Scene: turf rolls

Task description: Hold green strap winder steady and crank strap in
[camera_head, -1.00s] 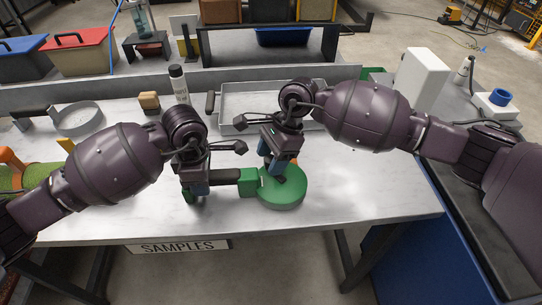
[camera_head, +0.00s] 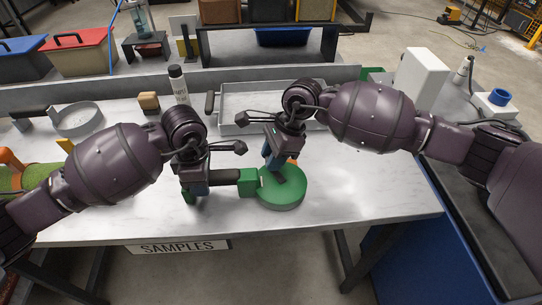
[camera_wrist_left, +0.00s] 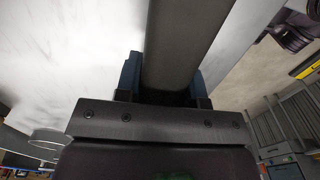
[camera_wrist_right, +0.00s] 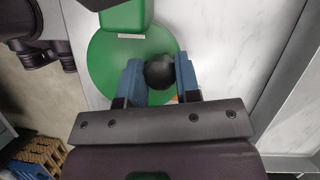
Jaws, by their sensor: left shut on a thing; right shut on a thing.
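The green strap winder has a round drum (camera_head: 284,192), a green block (camera_head: 247,182) on its left side and a dark handle (camera_head: 223,177). It lies near the table's front edge. My left gripper (camera_head: 194,188) is shut on the dark handle, which shows as a wide grey bar (camera_wrist_left: 182,45) between its fingers in the left wrist view. My right gripper (camera_head: 276,160) is above the drum, shut on the black crank knob (camera_wrist_right: 159,72), seen between its blue fingers in the right wrist view. The drum's green face (camera_wrist_right: 108,62) is behind the knob there.
A grey tray (camera_head: 265,131) lies behind the winder. A round grey pan (camera_head: 78,119) is at the left. The table right of the winder is clear.

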